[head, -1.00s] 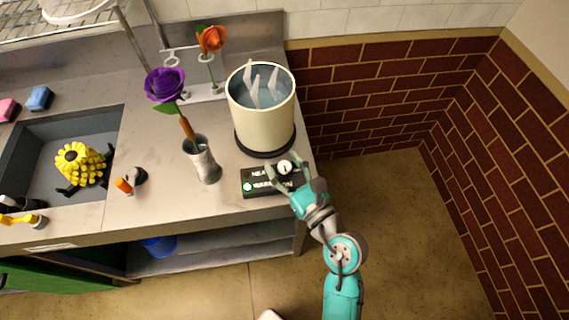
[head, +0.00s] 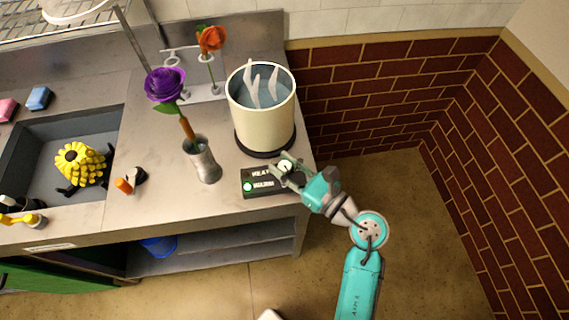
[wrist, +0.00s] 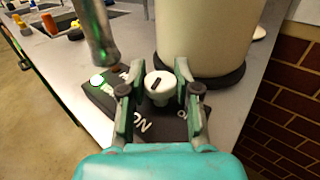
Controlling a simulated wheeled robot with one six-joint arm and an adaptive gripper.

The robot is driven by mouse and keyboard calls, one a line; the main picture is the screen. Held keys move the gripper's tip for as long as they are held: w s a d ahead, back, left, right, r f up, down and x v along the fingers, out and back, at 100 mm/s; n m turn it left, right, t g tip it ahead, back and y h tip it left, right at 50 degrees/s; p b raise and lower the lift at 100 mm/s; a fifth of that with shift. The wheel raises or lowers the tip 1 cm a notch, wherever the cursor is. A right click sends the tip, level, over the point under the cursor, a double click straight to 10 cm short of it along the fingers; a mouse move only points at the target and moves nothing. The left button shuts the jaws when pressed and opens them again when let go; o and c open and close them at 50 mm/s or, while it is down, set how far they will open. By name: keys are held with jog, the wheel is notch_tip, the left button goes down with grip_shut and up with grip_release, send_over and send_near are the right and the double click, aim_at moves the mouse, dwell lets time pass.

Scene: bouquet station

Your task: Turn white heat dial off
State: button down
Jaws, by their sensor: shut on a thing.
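The white heat dial (wrist: 159,83) sits on the black control box (wrist: 100,98) at the counter's front right corner. The dial has a dark mark on its top. In the head view the dial (head: 286,166) is partly covered by my gripper (head: 283,170). In the wrist view my gripper (wrist: 158,95) has one finger on each side of the dial and is shut on it. The box (head: 250,183) carries white lettering, partly hidden, and a lit green button (head: 248,187).
A cream pot (head: 262,112) of water stands on a dark base right behind the box. A metal vase (head: 205,162) with a purple flower (head: 165,85) stands to the left. A sink (head: 40,140) is farther left. Open floor lies to the right.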

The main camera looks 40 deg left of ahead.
aim_at(285, 166)
jog(key=n+g+h, duration=0.1)
jog(key=n+g, duration=0.1)
jog(key=g, duration=0.2)
jog(key=n+g+h, duration=0.1)
jog(key=n+g, duration=0.2)
jog(key=g, duration=0.1)
jog(key=shift+w+n+g, duration=0.1)
jog(key=shift+n+g, duration=0.2)
jog(key=shift+n+g+h, duration=2.1)
jog(key=shift+n+g, duration=0.1)
jog(key=shift+g, duration=0.5)
jog(key=c, duration=0.8)
grip_release()
jog(key=shift+c, duration=0.2)
jog(key=shift+r, duration=0.1)
notch_tip(285, 166, up, 10)
jog(key=shift+f, duration=0.15)
